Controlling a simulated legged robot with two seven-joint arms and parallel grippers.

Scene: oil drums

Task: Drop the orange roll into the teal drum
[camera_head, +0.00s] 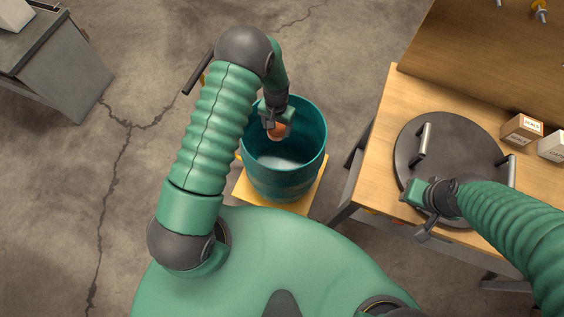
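The teal drum (296,180) stands open at the centre of the view on a yellow base. My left arm comes over it from the left, and my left gripper (275,126) points down at its mouth. The orange roll (278,132) is at the fingertips, over the drum opening, and the gripper looks shut on it. The fingers partly hide the roll. My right gripper (413,212) is at the near left edge of the round dark lid on the table; its fingers are too small to tell open from shut.
The wooden table (385,135) at the right carries the dark lid (455,150) with two upright handles and small boxes (522,130). A grey cabinet (50,70) stands at the upper left. The cracked concrete floor left of the drum is clear.

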